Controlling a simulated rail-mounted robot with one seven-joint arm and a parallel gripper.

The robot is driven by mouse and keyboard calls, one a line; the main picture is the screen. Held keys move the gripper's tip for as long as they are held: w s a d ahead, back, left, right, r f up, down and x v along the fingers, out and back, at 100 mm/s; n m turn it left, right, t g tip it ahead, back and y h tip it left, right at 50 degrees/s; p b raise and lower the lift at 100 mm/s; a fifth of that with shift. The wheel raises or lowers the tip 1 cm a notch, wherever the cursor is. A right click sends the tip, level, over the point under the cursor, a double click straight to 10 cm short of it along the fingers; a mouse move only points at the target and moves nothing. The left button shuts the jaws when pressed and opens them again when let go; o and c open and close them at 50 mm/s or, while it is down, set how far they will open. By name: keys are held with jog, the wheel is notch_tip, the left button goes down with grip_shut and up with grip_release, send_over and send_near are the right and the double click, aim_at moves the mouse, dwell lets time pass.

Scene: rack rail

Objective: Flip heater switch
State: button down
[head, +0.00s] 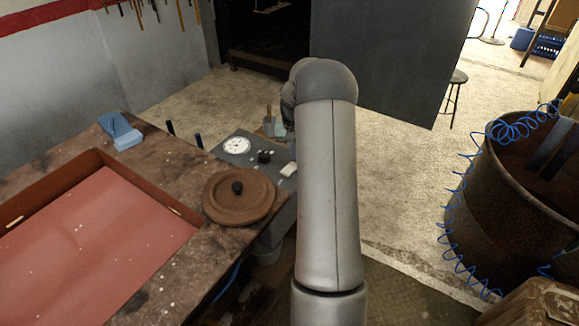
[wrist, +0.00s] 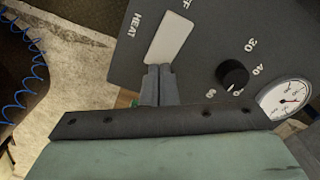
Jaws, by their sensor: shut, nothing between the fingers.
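The heater switch (wrist: 170,38) is a pale, flat rocker on a dark grey control panel (wrist: 205,25). In the wrist view it sits between the word HEAT and a partly cut-off word ending in F. Which way it is tipped I cannot tell. In the head view the switch (head: 288,169) is at the right side of the panel (head: 233,158), beside my arm. My gripper (wrist: 159,70) is shut and empty, its fingertips at the switch's lower end in the wrist view. Whether they touch it is unclear. My arm hides the fingers in the head view.
A black knob (wrist: 232,73) and a round white gauge (wrist: 288,97) share the panel. A brown round lid (head: 240,197) and a red-floored tray (head: 90,240) are on the workbench. A rusty barrel (head: 510,190) with a blue coiled hose stands right.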

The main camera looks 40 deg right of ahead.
jog(key=shift+r+p, duration=1)
jog(key=shift+r, duration=1.15)
jog(key=s+a+r+n, duration=0.2)
jog(key=s+a+r, duration=0.25)
jog(key=a, duration=0.55)
jog(key=s+a+r+n, duration=0.25)
jog(key=a+r, duration=0.35)
jog(key=a, duration=0.3)
jog(key=s+a+n, duration=0.1)
jog(key=s+a, duration=0.6)
jog(key=s, duration=0.3)
jog(key=s+a+n, duration=0.2)
jog(key=s+a, duration=0.5)
jog(key=s, duration=0.4)
jog(key=shift+r+t, duration=0.2)
jog(key=shift+t, duration=0.2)
jog(key=shift+s+a+n, duration=0.1)
jog(key=shift+n, duration=0.15)
